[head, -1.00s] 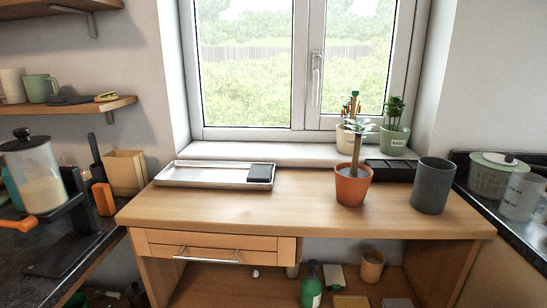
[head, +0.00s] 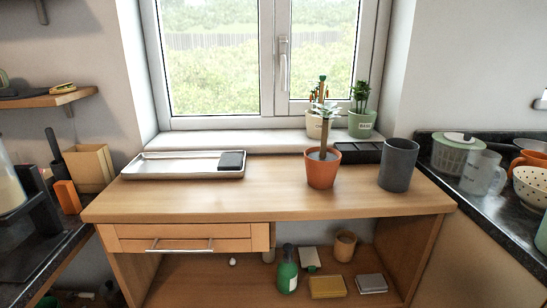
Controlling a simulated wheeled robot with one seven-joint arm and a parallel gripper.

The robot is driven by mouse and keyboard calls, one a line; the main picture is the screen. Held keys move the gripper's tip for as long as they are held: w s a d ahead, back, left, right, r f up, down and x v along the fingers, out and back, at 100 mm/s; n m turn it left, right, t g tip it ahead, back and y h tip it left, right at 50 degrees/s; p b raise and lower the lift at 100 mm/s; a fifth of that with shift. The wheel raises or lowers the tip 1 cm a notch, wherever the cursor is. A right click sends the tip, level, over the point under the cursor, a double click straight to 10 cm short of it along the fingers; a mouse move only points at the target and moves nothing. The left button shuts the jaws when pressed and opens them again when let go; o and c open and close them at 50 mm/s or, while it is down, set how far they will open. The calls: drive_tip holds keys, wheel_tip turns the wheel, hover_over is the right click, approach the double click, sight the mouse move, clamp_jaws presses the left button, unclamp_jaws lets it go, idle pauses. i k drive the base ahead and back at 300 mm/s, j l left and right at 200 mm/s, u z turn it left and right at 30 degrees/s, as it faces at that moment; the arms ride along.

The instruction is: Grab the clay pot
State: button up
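An orange-brown clay pot (head: 322,172) stands upright on the wooden table (head: 230,198), right of its middle. A plant with a thick stem and pale leaves grows in it. A dark grey cylindrical pot (head: 398,166) stands to its right, apart from it. My gripper is not in view in the head view.
A metal tray (head: 165,168) with a dark block lies at the table's left. A black divided tray (head: 358,153) sits behind the clay pot. Potted herbs (head: 362,122) stand on the windowsill. The table's front middle is clear. A lower shelf holds a green bottle (head: 287,272).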

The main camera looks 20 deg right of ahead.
sight(320, 174)
drive_tip(key=i+j+z, duration=0.2)
drive_tip(key=z, duration=0.2)
drive_tip(key=i+j+z, duration=0.35)
drive_tip(key=j+z, duration=0.4)
drive_tip(key=i+l, duration=0.05)
drive_tip(key=l, duration=0.05)
